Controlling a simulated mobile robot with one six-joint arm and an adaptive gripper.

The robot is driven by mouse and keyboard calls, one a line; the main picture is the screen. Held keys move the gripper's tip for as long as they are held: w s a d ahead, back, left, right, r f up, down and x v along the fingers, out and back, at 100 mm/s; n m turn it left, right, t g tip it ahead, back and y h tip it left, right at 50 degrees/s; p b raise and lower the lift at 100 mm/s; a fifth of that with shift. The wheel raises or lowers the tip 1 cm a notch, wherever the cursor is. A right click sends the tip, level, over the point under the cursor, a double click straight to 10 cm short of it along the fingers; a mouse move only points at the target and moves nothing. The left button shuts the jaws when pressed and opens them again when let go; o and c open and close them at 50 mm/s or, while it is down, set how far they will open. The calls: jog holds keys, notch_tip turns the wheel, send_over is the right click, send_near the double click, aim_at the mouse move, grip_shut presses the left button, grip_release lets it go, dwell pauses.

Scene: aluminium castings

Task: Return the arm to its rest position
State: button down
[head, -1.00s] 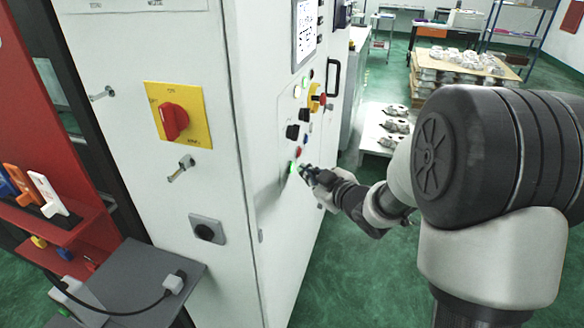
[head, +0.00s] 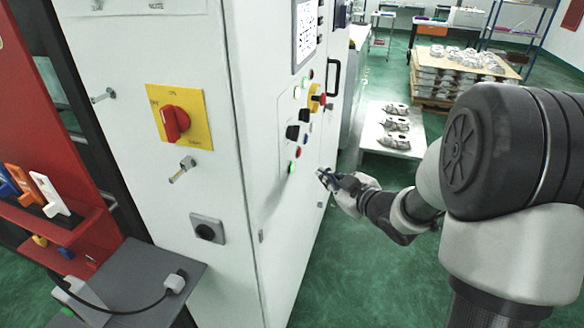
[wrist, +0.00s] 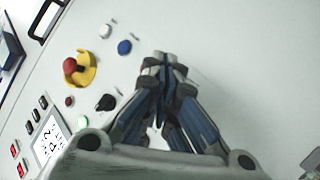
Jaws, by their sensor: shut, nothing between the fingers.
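My gripper (head: 324,176) is in front of the side panel of the white cabinet (head: 265,200), a short way to the right of the green lit button (head: 291,168). A gap shows between its fingertips and the panel. In the wrist view my gripper (wrist: 163,62) has its fingers together with nothing between them. My arm (head: 390,208) reaches in from the right of the head view.
The panel carries several buttons and a red emergency stop on yellow (wrist: 76,67). A red rotary switch (head: 174,122) is on the cabinet's front. Castings (head: 396,124) lie on a white table behind the arm. Green floor is open below.

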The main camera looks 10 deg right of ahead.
dwell(0.3)
jog(key=s+d+r+m+g+h, duration=0.2)
jog(key=s+r+m+h, duration=0.15)
jog(key=s, duration=0.35)
jog(key=s+d+r+m+g+h, duration=0.2)
jog(key=s+r+m+h, duration=0.15)
jog(key=s, duration=0.35)
jog(key=s+a+f+m+g+y, duration=0.1)
jog(key=s+a+g, duration=0.1)
jog(key=s, duration=0.8)
jog(key=s+a+f+m+g, duration=0.1)
jog(key=s+a, duration=0.4)
jog(key=s, duration=0.6)
jog(key=shift+a+m+g+y, duration=0.3)
jog(key=shift+g+y, duration=0.1)
jog(key=shift+g, duration=0.5)
